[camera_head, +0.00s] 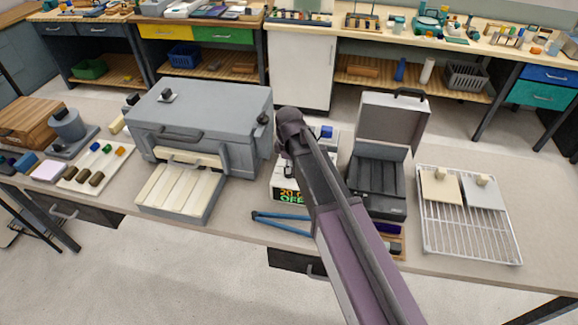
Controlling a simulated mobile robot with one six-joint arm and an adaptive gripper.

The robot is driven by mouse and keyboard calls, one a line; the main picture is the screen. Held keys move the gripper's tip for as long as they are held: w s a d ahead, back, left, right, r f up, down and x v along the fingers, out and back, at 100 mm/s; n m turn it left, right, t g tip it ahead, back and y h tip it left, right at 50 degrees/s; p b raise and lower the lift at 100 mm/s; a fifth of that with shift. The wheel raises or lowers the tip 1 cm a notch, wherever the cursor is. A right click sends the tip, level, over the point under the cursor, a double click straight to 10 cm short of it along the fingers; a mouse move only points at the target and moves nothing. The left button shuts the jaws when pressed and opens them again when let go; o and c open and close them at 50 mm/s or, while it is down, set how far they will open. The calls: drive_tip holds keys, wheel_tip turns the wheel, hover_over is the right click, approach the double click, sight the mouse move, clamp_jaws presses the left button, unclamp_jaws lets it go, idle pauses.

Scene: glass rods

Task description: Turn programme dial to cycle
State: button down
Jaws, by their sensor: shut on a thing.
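A grey box-shaped machine (215,110) stands left of centre on the bench, with a pale slatted tray (180,190) out in front. A dark round knob (264,118) sits at its right edge. A small white unit (284,170) beside it has a display (288,196) reading "20 C OFF" in yellow and green. My arm reaches in from the lower right and covers part of this unit. My gripper (283,150) is down between the machine and the unit, shut on a dial that the wrist mostly hides. I cannot see the dial's pointer or marks.
An open black case (378,180) stands right of my arm, and a wire rack (470,235) with two flat plates lies farther right. Blue tongs (280,222) lie at the front edge. A white tray (95,165) with small coloured pieces is at the left.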

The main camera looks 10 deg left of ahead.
drive_tip(key=shift+m, duration=0.3)
drive_tip(key=m, duration=1)
drive_tip(key=shift+m, duration=0.3)
drive_tip(key=m, duration=0.3)
drive_tip(key=shift+m, duration=0.3)
drive_tip(key=m, duration=1.2)
drive_tip(key=shift+s, duration=0.1)
